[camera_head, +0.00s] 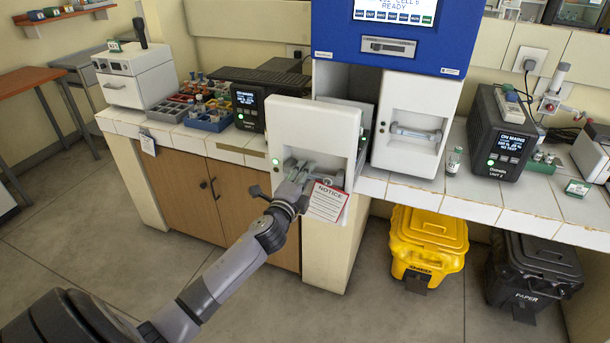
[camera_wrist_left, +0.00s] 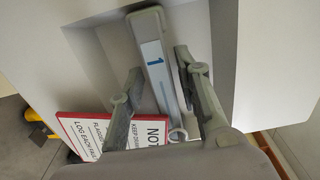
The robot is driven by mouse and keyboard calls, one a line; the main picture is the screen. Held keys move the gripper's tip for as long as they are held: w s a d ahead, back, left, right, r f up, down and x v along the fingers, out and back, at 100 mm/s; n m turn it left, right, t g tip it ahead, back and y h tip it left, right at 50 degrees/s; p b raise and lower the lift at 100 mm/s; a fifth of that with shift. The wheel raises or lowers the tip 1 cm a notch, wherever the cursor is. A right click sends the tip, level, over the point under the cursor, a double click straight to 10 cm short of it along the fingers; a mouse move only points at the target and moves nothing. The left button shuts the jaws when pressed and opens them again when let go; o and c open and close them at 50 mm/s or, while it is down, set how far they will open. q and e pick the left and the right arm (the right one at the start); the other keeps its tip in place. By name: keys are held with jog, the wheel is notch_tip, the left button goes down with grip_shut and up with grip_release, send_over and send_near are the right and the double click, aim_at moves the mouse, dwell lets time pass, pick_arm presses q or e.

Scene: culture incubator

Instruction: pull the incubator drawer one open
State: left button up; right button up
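The incubator (camera_head: 395,45) is blue on top, with two white drawers side by side below. Drawer one (camera_head: 335,125), the left one, stands out from the body, well ahead of the other drawer, and its side shows. My left gripper (camera_head: 299,172) is at this handle. My right gripper is in neither view.
A red-and-white notice card (camera_head: 327,202) hangs below the handle beside my left gripper. The second drawer (camera_head: 413,125) is flush in the body. A small vial (camera_head: 454,160) stands on the counter at right. A yellow bin (camera_head: 428,245) and black bin (camera_head: 535,270) stand beneath. The floor ahead is clear.

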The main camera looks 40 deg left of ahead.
pick_arm(q)
jog(key=shift+o, duration=0.4)
jog(key=shift+r, duration=0.1)
jog(key=shift+s, duration=0.15)
jog(key=v, duration=1.1)
jog(key=shift+s, duration=0.4)
